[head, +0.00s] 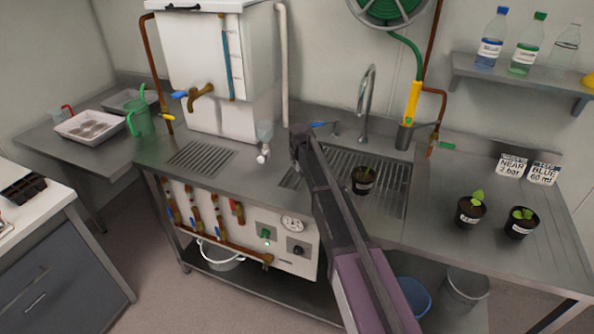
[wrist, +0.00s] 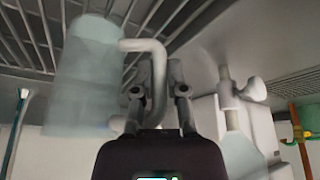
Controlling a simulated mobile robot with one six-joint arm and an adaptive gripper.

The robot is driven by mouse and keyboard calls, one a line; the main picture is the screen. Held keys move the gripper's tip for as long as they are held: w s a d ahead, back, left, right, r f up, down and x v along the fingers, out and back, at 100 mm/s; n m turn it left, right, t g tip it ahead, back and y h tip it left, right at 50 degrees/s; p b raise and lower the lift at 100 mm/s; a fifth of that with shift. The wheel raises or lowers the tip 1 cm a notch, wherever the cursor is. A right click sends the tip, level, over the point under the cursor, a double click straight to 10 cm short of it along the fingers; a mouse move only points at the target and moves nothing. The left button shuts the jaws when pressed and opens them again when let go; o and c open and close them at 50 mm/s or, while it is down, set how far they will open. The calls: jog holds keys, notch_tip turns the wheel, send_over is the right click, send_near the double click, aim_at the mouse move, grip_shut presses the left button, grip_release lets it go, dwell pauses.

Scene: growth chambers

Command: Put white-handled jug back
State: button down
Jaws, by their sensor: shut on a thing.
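The white-handled jug (wrist: 85,75) is a pale, see-through vessel at the left of the wrist view. Its white handle (wrist: 157,75) lies between the fingers of my gripper (wrist: 158,92), which is shut on it. The grating shows behind the jug, in a picture that looks upside down. I cannot tell whether the jug touches the grating. In the head view my gripper (head: 298,140) is over the counter, left of the sink grating, and the jug is hidden by my arm.
A white valve (head: 263,157) under a clear vessel stands close left of my gripper. A tap (head: 368,90) rises behind. A green-handled jug (head: 142,122) stands on the left table.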

jog(key=shift+f+b, duration=0.4)
jog(key=shift+f, duration=0.35)
jog(key=shift+f, duration=0.15)
jog(key=c, duration=0.7)
grip_release()
jog(key=shift+r, duration=0.2)
jog(key=p+v, duration=1.1)
jog(key=v, duration=0.1)
dwell(0.4)
jog(key=s+d+m+g, duration=0.1)
jog(key=s+d, duration=0.6)
jog(key=s, duration=0.3)
jog(key=s+d+f+m+g, duration=0.1)
jog(key=s+d+g, duration=0.1)
jog(key=s+d, duration=0.6)
jog(key=s+d+m+g+h, duration=0.1)
jog(key=s+d, duration=0.7)
jog(key=s, duration=0.5)
jog(key=shift+s+f, duration=0.1)
jog(key=shift+f, duration=0.15)
